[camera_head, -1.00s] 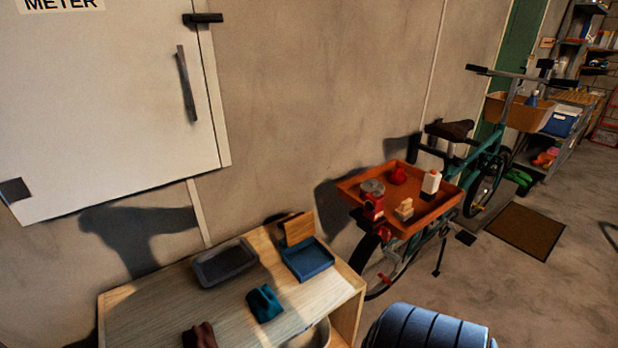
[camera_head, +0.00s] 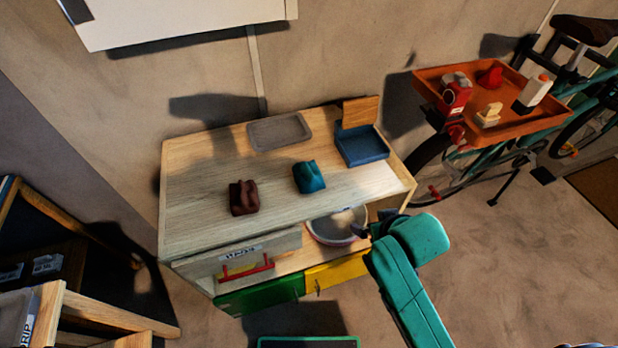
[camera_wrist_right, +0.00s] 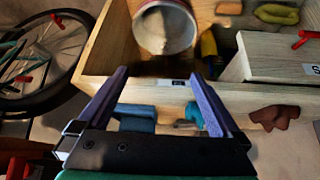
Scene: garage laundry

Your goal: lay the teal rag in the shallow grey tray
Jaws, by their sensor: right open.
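The teal rag (camera_head: 309,177) lies crumpled on the wooden bench top, near its middle. The shallow grey tray (camera_head: 280,131) lies flat behind it, toward the wall, and looks empty. My right gripper shows in the right wrist view (camera_wrist_right: 157,74), open, with nothing between its fingers. In the head view its arm reaches in from the lower right to the bench's front, near the bowl; the fingers are hard to make out there. A small teal shape beyond the fingers in the wrist view (camera_wrist_right: 188,122) appears to be the rag, partly hidden. My left gripper is not in view.
A brown rag (camera_head: 243,197) lies left of the teal one. A bowl (camera_head: 335,228) sits below the bench top's front edge. An orange bike tray (camera_head: 500,126) stands further right.

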